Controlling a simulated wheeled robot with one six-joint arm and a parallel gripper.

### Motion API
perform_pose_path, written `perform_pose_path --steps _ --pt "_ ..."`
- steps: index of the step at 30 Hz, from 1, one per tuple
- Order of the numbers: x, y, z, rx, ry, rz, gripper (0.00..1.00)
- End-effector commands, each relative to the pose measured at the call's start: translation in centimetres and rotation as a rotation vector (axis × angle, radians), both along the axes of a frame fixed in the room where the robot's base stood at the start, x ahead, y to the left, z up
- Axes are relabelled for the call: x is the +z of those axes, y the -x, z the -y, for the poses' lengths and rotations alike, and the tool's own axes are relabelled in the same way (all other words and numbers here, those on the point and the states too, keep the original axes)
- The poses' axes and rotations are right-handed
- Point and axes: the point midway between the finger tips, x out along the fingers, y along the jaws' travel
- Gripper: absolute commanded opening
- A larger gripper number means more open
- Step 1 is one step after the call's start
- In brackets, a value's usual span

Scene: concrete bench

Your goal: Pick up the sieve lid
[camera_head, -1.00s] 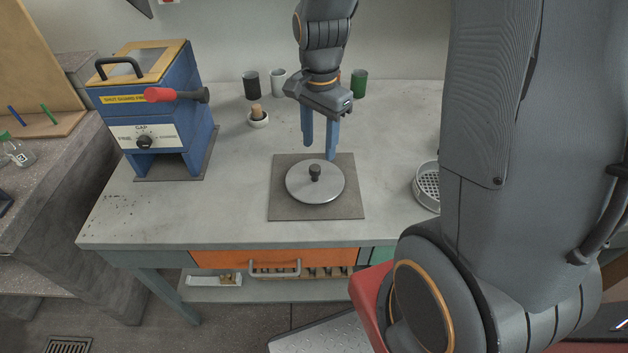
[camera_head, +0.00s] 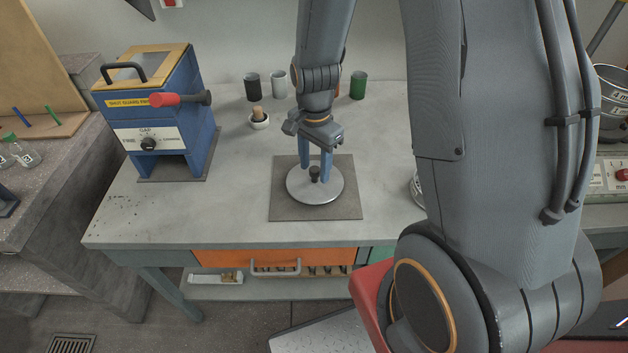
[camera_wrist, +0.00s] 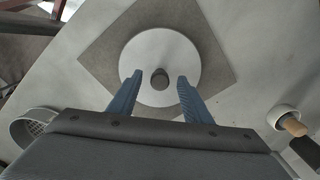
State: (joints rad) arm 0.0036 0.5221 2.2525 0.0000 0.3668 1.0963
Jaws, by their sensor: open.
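The sieve lid (camera_head: 315,192) is a round grey metal disc with a dark knob (camera_head: 314,174) at its centre. It lies flat on a square dark mat (camera_head: 290,211) on the bench. My gripper (camera_head: 315,173) is open above the lid, its blue fingers pointing down on either side of the knob. The wrist view also shows the lid (camera_wrist: 160,50) and the knob (camera_wrist: 160,78) between the two fingers (camera_wrist: 157,92), with a gap on both sides. The fingers hide part of the lid's far side in the head view.
A blue machine (camera_head: 165,110) with a red-tipped lever stands at the left. A mortar with pestle (camera_head: 259,120) and several cups (camera_head: 252,88) stand behind. A metal sieve (camera_head: 417,188) is partly hidden by my arm at the right.

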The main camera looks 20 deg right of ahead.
Motion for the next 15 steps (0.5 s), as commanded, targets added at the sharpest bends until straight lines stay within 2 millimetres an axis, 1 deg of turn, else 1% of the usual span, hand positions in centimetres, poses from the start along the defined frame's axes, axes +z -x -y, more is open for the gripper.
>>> perform_pose_path --steps 2,5,6,10,15 --pt "0.01 -0.01 0.0 0.0 0.0 0.0 0.45" --pt "0.02 -0.01 0.0 0.0 0.0 0.0 0.3" --pt "0.02 -0.01 0.0 0.0 0.0 0.0 0.23" --pt "0.03 -0.01 0.0 0.0 0.0 0.0 0.01" --pt "0.05 -0.03 -0.01 0.0 0.0 0.0 0.0"
